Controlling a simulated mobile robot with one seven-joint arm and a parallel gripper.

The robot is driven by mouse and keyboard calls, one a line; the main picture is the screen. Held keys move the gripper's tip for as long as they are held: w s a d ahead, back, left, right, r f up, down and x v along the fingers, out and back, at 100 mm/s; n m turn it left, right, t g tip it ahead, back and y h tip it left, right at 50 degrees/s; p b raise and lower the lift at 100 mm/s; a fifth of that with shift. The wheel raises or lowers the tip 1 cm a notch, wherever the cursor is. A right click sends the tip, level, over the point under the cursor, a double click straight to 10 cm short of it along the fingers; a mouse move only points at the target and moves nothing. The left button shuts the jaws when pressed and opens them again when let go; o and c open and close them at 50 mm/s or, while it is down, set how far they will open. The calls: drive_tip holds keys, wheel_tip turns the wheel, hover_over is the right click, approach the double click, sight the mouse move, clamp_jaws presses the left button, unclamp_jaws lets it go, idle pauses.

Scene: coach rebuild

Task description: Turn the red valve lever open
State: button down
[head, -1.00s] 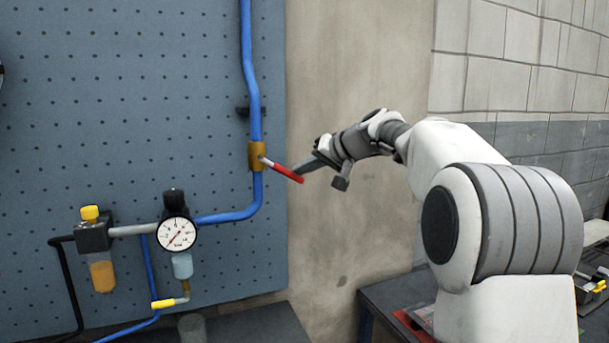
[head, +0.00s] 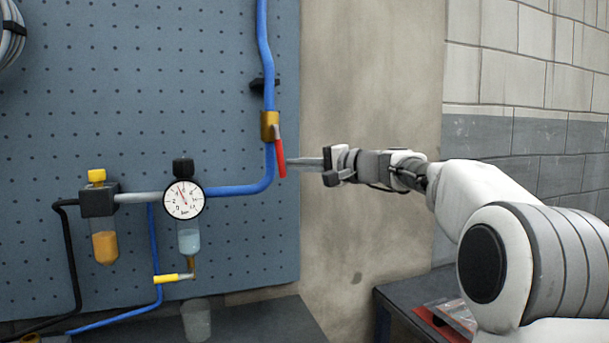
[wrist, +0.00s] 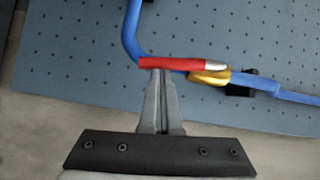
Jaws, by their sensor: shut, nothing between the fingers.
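The red valve lever (head: 280,157) hangs down from the brass valve (head: 270,126) on the blue pipe, roughly in line with the pipe. The lever also shows in the wrist view (wrist: 185,63), beside the brass valve body (wrist: 209,77). My gripper (head: 289,162) is shut and empty. Its fingertips are at the lever's right side in the head view, near its lower part, and seem to touch it. In the wrist view the closed fingertips (wrist: 158,72) meet the lever near its free end.
A pressure gauge (head: 183,199) with its needle pointing up, a filter bowl (head: 105,246) and a yellow-handled fitting (head: 173,277) sit left of the valve on the blue pegboard (head: 110,100). A dark bench (head: 270,322) lies below. The bare wall (head: 370,80) to the right is clear.

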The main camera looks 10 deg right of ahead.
drive_tip(key=shift+s+a+f+b, duration=0.1)
drive_tip(key=shift+a+f+b, duration=0.15)
drive_tip(key=shift+a+b, duration=0.25)
idle(0.5)
